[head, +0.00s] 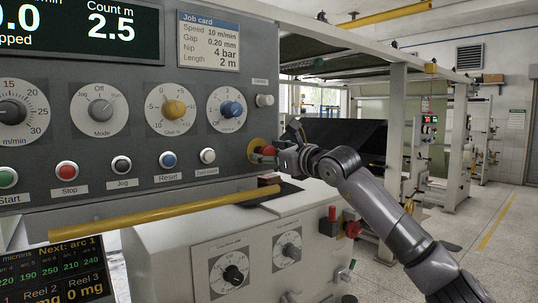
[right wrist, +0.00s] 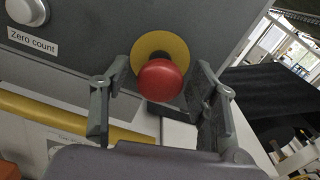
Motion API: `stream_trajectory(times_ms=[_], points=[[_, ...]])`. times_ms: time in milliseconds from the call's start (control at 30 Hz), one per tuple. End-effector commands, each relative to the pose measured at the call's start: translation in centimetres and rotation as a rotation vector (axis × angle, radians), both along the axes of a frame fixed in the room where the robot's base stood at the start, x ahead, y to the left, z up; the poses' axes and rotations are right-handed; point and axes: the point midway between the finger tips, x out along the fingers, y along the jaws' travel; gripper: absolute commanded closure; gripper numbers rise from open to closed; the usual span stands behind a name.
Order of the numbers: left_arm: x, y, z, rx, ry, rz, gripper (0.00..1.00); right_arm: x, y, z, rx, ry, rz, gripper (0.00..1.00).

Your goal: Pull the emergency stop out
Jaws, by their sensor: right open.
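The emergency stop is a red mushroom button (right wrist: 160,80) on a yellow round plate (right wrist: 152,47), set in the grey panel. In the head view the red button (head: 268,150) shows at the panel's lower right, partly hidden by my right gripper. My right gripper (head: 284,152) is at the button, coming in from the right. In the right wrist view its two fingers (right wrist: 157,112) are open, one on each side of the red button, with visible gaps between them and the button. My left gripper is not in view.
The panel (head: 215,130) carries several knobs and push buttons, with a white button (right wrist: 27,10) labelled Zero count nearby. A yellow bar (head: 165,216) runs below the panel. A white cabinet with dials (head: 180,262) stands under it. Open floor (head: 490,240) lies to the right.

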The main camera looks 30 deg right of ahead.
Motion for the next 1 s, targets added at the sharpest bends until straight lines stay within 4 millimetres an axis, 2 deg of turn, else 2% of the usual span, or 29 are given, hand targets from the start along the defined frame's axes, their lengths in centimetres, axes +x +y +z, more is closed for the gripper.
stream_trajectory(times_ms=[233,367,733,1000], points=[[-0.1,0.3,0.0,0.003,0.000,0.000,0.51,-0.2,-0.1,0.0,0.000,-0.001,-0.001,0.45],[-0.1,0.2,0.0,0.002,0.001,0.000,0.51,-1.3,-0.2,0.0,0.000,0.000,-0.001,0.45],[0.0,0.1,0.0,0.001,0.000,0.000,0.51,-8.8,-0.8,-0.1,-0.005,0.003,-0.004,0.45],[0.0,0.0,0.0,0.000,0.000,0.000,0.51,-11.5,-1.0,-0.1,-0.001,0.001,-0.002,0.45]])
